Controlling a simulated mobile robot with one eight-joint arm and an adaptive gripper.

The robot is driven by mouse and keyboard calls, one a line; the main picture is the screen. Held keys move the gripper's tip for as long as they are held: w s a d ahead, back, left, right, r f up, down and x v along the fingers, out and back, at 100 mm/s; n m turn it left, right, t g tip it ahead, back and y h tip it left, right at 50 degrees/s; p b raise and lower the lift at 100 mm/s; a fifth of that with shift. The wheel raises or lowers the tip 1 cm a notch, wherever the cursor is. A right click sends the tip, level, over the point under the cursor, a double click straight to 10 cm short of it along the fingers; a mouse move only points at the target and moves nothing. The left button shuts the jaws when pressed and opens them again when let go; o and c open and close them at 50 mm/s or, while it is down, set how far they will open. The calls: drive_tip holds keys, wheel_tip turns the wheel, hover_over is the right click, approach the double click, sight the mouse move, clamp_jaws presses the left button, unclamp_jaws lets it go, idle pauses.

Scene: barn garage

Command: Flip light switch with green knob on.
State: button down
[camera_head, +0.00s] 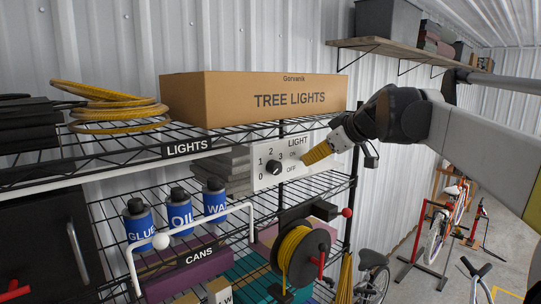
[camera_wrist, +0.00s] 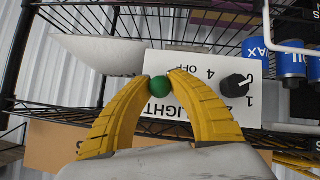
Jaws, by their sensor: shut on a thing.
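The green knob (camera_wrist: 160,86) shows between my gripper's fingertips in the wrist view, in front of the white light panel (camera_wrist: 205,65). The fingers of my gripper (camera_wrist: 160,78) are closed around it, one on each side. In the head view the white panel (camera_head: 262,180) is on the front of the wire shelf, with LIGHT, ON and OFF printed on it. My gripper's yellow fingers (camera_head: 317,154) reach its right side from the right and hide the knob there. I cannot tell the switch position.
A black dial (camera_head: 274,168) with numbers is left of the knob in the head view. A TREE LIGHTS box (camera_head: 250,100) sits above the panel. Blue cans (camera_head: 180,208) and a yellow hose reel (camera_head: 300,250) are below. Bicycles (camera_head: 440,235) stand at the right.

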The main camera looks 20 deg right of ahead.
drive_tip(key=c, duration=1.2)
unclamp_jaws()
drive_tip(key=shift+o, duration=0.2)
drive_tip(key=shift+s, duration=0.1)
drive_tip(key=v, duration=1.2)
